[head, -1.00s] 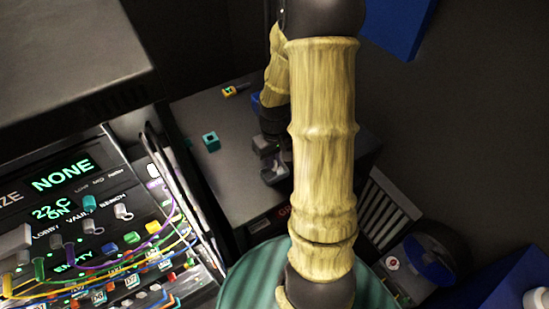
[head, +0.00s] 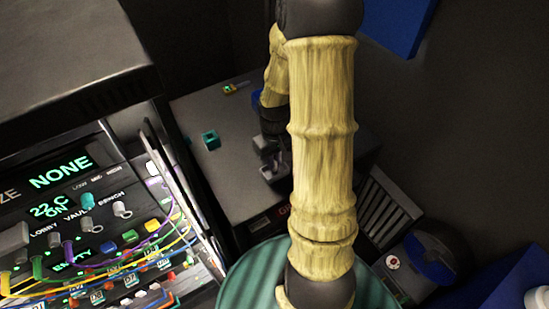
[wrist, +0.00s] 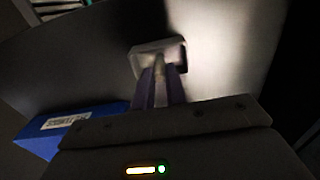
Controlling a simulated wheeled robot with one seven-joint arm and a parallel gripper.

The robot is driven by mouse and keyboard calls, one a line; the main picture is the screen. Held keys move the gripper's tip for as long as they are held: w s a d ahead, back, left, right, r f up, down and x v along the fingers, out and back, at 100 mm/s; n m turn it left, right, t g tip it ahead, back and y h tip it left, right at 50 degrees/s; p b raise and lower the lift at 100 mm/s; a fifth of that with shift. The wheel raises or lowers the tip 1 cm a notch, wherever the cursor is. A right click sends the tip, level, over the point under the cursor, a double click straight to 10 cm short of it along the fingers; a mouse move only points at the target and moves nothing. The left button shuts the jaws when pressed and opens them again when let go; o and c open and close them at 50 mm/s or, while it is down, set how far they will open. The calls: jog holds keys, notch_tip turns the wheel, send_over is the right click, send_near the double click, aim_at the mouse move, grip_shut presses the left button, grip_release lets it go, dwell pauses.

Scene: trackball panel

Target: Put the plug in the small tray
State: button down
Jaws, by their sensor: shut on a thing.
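My gripper (wrist: 161,78) shows in the wrist view with its two purple fingers shut on a slim, pale brass-coloured piece, the plug (wrist: 160,68). Most of the plug is hidden between the fingers. A small pale tray (wrist: 140,48) with a raised rim lies just beyond the fingertips, and the plug's visible end lines up with it. I cannot tell whether the plug touches it. In the head view my gripper (head: 268,163) is low over the grey bench, partly hidden behind my arm; plug and tray cannot be made out there.
A teal block (head: 210,140) and a small yellow-green item (head: 229,89) lie on the grey bench (head: 225,180). A panel with cables and switches (head: 90,240) stands at left. A blue box (wrist: 65,133) with a label is left of my gripper in the wrist view.

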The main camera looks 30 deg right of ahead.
jog(key=c, duration=1.3)
grip_release()
jog(key=shift+c, duration=0.2)
jog(key=shift+r, duration=0.1)
notch_tip(320, 180, up, 17)
jog(key=b, duration=0.1)
jog(key=shift+r, duration=0.1)
jog(key=s+a+f+t, duration=0.2)
jog(key=s+a+f, duration=0.4)
jog(key=a, duration=0.5)
notch_tip(320, 180, down, 3)
jog(key=shift+a+r+t, duration=0.15)
jog(key=shift+a+t, duration=0.15)
jog(key=shift+a, duration=0.1)
jog(key=shift+s, duration=0.1)
